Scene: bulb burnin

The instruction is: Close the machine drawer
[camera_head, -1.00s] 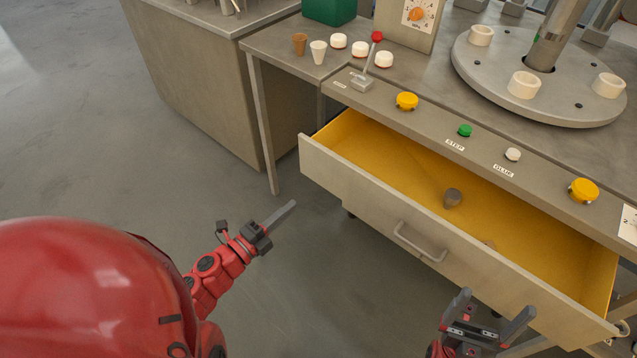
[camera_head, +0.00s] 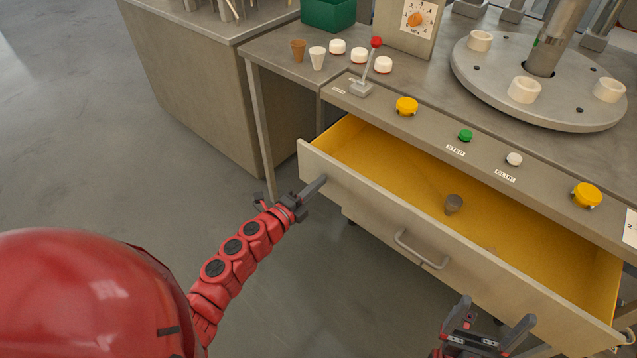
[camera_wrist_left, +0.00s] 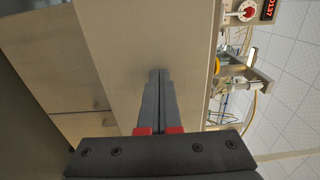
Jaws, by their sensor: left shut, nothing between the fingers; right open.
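The machine drawer (camera_head: 370,194) is pulled out below the machine's front edge, its yellow inside showing, with a grey handle (camera_head: 420,249) on its front. A small dark cup-like object (camera_head: 453,204) lies inside it. My left gripper (camera_head: 320,183) is shut and empty, its tips at the left part of the drawer front; I cannot tell whether they touch. In the left wrist view the shut fingers (camera_wrist_left: 159,78) point at the flat drawer front (camera_wrist_left: 130,40). My right gripper (camera_head: 497,312) is open and empty, in front of the drawer's right part.
Above the drawer, the front panel carries a red-knobbed lever (camera_head: 367,68), yellow buttons (camera_head: 406,106), a green button (camera_head: 465,135) and a white button (camera_head: 514,159). A round turntable (camera_head: 545,95) stands behind. Open floor (camera_head: 130,190) lies to the left.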

